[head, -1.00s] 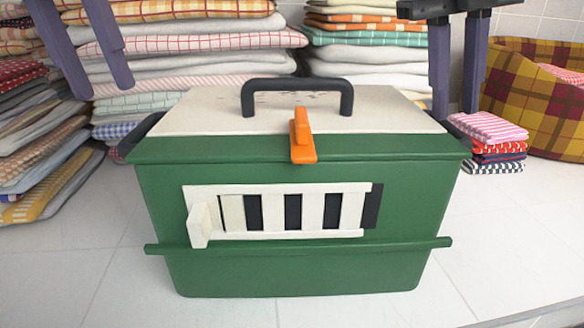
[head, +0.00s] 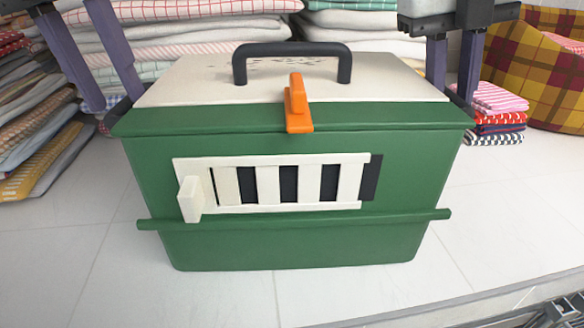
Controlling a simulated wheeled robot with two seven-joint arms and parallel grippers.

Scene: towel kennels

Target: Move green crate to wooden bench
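The green crate (head: 300,240) stands upright on a white tiled surface in the head view. It has a cream lid, a dark top handle (head: 292,50), an orange latch (head: 298,104) and a cream barred front door (head: 280,182). My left gripper (head: 116,102) is at the crate's left end, its two purple fingers pointing down and apart. My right gripper (head: 452,86) is at the right end, fingers also down and apart. The crate's rim and lid partly hide the fingertips, so I cannot tell whether they touch it. No wooden bench is in view.
Stacks of folded towels (head: 185,30) stand close behind the crate, with more at the left (head: 35,120). A small towel pile (head: 497,112) and a plaid basket (head: 540,75) are at the right. The tiled surface ends at an edge at bottom right.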

